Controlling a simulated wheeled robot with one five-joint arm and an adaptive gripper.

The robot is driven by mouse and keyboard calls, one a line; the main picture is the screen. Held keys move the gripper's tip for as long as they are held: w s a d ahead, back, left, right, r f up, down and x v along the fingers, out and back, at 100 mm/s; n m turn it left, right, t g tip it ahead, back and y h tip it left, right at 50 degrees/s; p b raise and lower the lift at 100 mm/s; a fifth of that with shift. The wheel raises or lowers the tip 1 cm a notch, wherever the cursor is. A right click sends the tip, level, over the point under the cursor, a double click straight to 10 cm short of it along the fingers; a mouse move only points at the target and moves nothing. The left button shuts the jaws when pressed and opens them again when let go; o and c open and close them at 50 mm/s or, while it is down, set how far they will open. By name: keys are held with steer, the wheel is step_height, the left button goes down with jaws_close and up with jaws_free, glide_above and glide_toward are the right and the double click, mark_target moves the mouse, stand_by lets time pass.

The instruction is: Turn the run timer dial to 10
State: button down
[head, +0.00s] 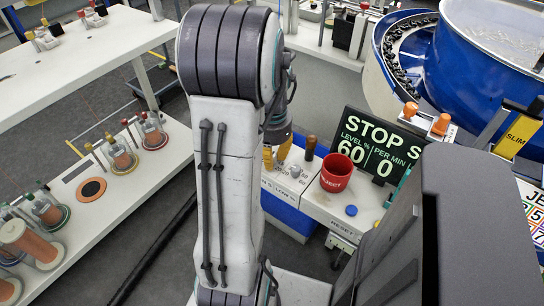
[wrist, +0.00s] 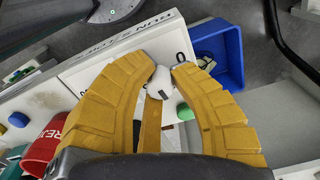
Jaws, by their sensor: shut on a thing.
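The run timer dial's white knob (wrist: 163,76) stands between my yellow fingertips in the wrist view. It sits on a white panel with black marks, and a "0" shows just beyond the fingertips. My gripper (wrist: 162,67) is shut on the knob, one finger on each side. In the head view my gripper (head: 277,156) is low over the white control panel (head: 315,207), partly behind my arm. The dial is hidden there. Which number the knob points to cannot be told, as the fingers cover much of the scale.
A red reject cup (head: 337,173) and a blue button (head: 351,210) are right of the gripper in the head view. A display (head: 375,147) behind reads STOP, level 60, per minute 0. The wrist view shows a green button (wrist: 184,112) and a blue bin (wrist: 233,70) close by.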

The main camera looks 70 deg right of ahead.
steer(key=shift+a+f+m, duration=0.1)
steer(key=shift+a+m, duration=0.05)
steer(key=shift+m, duration=0.45)
steer(key=c, duration=1.1)
jaws_free()
steer(key=shift+d+r, duration=0.2)
steer(key=shift+r, duration=0.55)
step_height(320, 180, up, 11)
steer(key=shift+a+f, duration=0.1)
steer(key=shift+f, duration=0.05)
